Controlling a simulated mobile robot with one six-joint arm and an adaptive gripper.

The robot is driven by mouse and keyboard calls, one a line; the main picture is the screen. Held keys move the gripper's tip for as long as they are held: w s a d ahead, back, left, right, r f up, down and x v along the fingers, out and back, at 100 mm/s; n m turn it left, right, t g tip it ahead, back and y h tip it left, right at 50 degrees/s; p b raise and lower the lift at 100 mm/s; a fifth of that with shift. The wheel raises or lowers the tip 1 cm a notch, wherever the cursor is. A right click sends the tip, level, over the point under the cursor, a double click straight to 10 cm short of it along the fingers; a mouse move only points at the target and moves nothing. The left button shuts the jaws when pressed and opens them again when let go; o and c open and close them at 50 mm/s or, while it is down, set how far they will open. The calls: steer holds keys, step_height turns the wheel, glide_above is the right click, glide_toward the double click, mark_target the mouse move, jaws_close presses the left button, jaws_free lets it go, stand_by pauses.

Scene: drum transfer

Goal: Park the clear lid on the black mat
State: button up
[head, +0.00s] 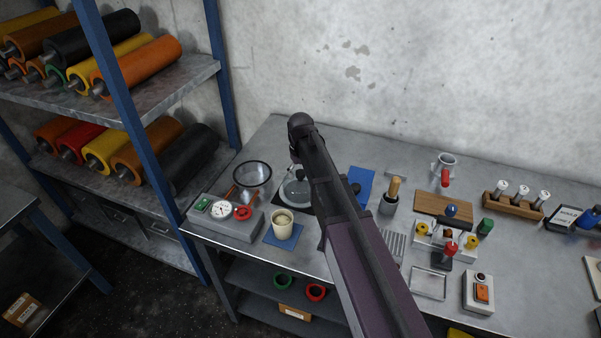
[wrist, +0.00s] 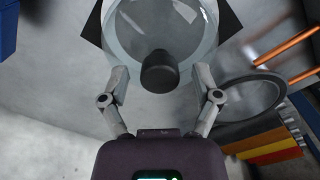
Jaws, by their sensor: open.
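The clear lid (head: 293,190) is a round transparent disc. It appears to lie on the black mat (head: 307,210), whose dark corners show around the lid in the wrist view (wrist: 96,28). In the wrist view the lid (wrist: 190,45) has a black knob (wrist: 159,73) at its centre. My gripper (wrist: 160,75) is open, its two fingers apart on either side of the knob, with visible gaps. In the head view my gripper (head: 293,168) is over the lid, mostly hidden by my arm, which also covers part of the mat.
Left of the lid, a dark-rimmed round vessel (head: 252,175) stands by orange rods, behind a gauge box (head: 222,212). A cream cup (head: 283,222) sits on a blue mat in front. A wooden-handled tool in a dark cup (head: 390,200) stands to the right.

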step_height(320, 180, up, 12)
steer(key=p, duration=1.2)
steer(key=shift+r, duration=0.1)
stand_by(0.6)
steer(key=s+d+m, duration=0.2)
steer(key=s+d, duration=0.5)
steer(key=s, duration=0.3)
steer(key=s+d+m, duration=0.2)
steer(key=s+d, duration=0.5)
steer(key=s, duration=0.3)
steer(key=shift+s+d+m, duration=0.25)
steer(key=shift+s+m, duration=0.05)
